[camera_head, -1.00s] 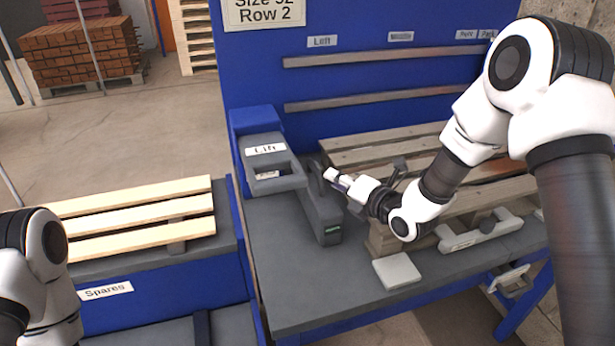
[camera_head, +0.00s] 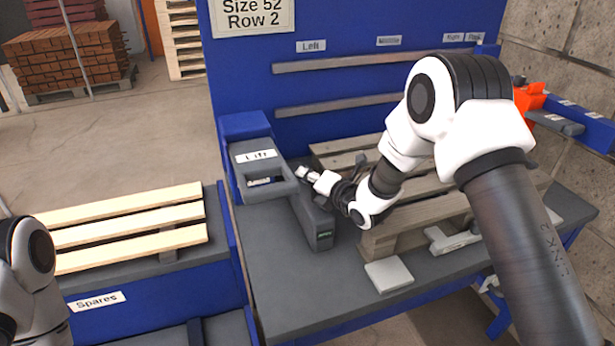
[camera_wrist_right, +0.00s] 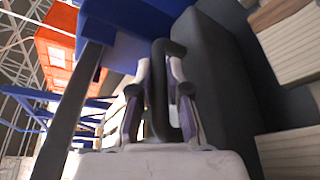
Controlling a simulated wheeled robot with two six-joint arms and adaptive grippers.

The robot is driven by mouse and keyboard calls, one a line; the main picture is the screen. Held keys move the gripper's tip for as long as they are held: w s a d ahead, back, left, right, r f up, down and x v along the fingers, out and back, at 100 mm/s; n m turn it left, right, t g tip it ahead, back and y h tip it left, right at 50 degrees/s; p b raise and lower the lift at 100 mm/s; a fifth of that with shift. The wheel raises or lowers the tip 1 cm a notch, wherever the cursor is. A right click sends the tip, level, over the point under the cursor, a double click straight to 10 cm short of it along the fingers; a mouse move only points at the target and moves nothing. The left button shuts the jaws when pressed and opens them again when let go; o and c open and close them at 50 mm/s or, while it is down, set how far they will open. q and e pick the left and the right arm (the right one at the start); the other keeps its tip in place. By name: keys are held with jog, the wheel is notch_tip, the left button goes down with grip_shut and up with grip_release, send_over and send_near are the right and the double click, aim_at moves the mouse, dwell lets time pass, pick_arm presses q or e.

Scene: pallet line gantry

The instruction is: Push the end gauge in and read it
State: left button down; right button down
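The end gauge (camera_head: 315,224) is a dark grey box with a small green display near its front end, on the grey bench beside the pallet's left end. The display is too small to read. My right gripper (camera_head: 306,174) is at the gauge's far end. In the right wrist view, the fingers (camera_wrist_right: 159,80) stand on both sides of a dark handle loop (camera_wrist_right: 162,46) and look closed on it. The gauge's dark side (camera_wrist_right: 222,90) is just right of them. Only part of my left arm shows at the left edge; its gripper is out of view.
A grey unit labelled "Lift" (camera_head: 262,170) stands left of the gauge. The wooden pallet (camera_head: 395,235) lies to the right, with a pale flat plate (camera_head: 389,274) before it. The bench's front left (camera_head: 285,295) is clear. A slatted "Spares" stack (camera_head: 130,228) is at left.

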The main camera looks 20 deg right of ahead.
jog(key=shift+w+d+b, duration=0.1)
jog(key=shift+d+b, duration=0.35)
jog(key=shift+d, duration=0.9)
jog(key=c, duration=1.4)
grip_release()
jog(key=shift+d, duration=0.2)
jog(key=shift+a, duration=0.1)
jog(key=v, duration=1.2)
